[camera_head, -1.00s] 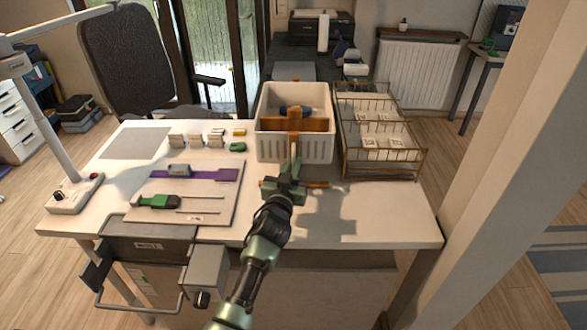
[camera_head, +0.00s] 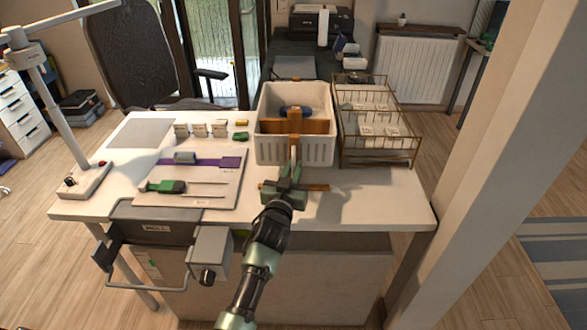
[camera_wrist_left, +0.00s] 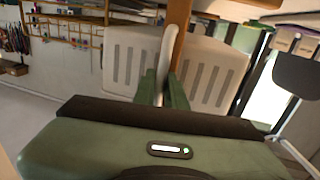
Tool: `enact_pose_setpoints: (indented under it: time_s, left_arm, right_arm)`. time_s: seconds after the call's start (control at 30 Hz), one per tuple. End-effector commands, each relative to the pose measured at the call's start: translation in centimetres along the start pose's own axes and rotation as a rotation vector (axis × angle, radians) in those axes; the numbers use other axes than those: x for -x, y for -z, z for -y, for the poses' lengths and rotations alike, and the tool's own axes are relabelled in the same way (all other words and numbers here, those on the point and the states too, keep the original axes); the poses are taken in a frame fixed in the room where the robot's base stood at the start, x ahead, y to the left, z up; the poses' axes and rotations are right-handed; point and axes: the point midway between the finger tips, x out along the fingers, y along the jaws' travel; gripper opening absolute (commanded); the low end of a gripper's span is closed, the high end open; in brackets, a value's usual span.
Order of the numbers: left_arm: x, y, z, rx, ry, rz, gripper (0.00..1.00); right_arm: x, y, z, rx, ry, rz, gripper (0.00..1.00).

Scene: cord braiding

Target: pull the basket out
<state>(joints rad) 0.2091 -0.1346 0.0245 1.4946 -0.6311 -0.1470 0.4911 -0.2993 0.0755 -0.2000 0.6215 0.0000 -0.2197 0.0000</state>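The basket (camera_head: 275,148) is a white slatted box at the back middle of the table. A brown wooden piece (camera_head: 310,126) crosses it, and a dark blue item (camera_head: 291,111) lies inside. My left gripper (camera_head: 294,170) is at the middle of its front wall, fingers pointing at it. In the left wrist view the two green fingers (camera_wrist_left: 164,92) stand a little apart, with a pale strip between them and the basket's slatted sides (camera_wrist_left: 132,58) on either side. Whether they clamp part of it I cannot tell. My right gripper is not in view.
A brass wire rack (camera_head: 378,160) with pale packets stands close to the basket's right. A white board (camera_head: 222,194) with a green-handled tool lies at the left. A thin wooden stick (camera_head: 318,187) shows beside my gripper. The table's front right is clear.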

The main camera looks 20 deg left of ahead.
Motion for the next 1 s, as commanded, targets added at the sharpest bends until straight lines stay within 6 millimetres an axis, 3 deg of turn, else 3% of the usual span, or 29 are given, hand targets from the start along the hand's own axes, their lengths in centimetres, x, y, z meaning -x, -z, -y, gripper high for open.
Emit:
enact_pose_setpoints:
  time_s: [0.07,0.43,0.8,1.0]
  left_arm:
    - [0.0,0.0,0.0,0.0,0.0,0.0,0.32]
    - [0.4,0.0,0.0,0.0,0.0,0.0,0.32]
    - [6.2,-0.2,0.0,0.001,0.0,0.002,0.32]
    - [7.7,-0.1,0.0,0.001,0.0,0.001,0.32]
  right_arm:
    - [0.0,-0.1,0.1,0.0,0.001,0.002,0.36]
    - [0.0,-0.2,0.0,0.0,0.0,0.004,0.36]
    - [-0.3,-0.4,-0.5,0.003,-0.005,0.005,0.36]
    - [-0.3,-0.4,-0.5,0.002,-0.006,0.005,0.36]
